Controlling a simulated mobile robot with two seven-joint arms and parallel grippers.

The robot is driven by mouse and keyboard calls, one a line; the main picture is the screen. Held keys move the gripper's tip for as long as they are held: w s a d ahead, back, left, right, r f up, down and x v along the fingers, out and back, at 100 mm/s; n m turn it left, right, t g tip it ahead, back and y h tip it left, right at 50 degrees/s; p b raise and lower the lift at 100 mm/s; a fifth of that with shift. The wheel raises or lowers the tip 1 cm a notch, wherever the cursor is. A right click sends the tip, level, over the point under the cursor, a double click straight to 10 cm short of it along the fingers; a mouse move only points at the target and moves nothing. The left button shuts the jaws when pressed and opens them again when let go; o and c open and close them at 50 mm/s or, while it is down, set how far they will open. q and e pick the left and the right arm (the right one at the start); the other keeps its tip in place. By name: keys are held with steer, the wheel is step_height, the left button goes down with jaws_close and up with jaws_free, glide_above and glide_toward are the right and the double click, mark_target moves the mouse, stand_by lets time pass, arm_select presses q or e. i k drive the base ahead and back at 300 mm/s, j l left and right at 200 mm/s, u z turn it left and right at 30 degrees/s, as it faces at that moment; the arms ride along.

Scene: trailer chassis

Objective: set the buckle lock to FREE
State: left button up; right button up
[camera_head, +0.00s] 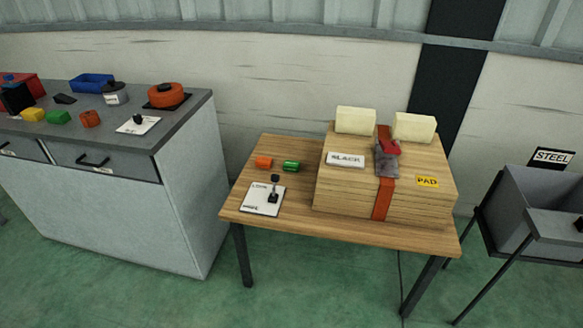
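A white plate (257,199) lies at the left of the wooden table, with a small black lever (274,190) standing on it. The plate has small text near its top left and bottom left; the upper looks like "LOCK", the lower is too small to read. I cannot tell which setting the lever is at. An orange strap (382,200) runs around a wooden stack (340,190) on the same table. A grey buckle (386,163) with a red part (390,147) sits on the strap on top of the stack. Neither of my grippers is in view.
A "SLACK" label (345,159), a yellow "PAD" label (427,181) and two cream blocks (356,121) are on the stack. A grey cabinet (185,210) stands left, a "STEEL" bin (520,205) right.

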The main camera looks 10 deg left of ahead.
mark_target(274, 177)
steer(key=i+j+z, duration=0.25)
steer(key=i+j, duration=0.25)
steer(key=j, duration=0.2)
steer(key=i+j+z, duration=0.15)
steer(key=j, duration=0.25)
steer(key=i+j+z, duration=0.15)
steer(key=i+j, duration=0.15)
steer(key=j, duration=0.1)
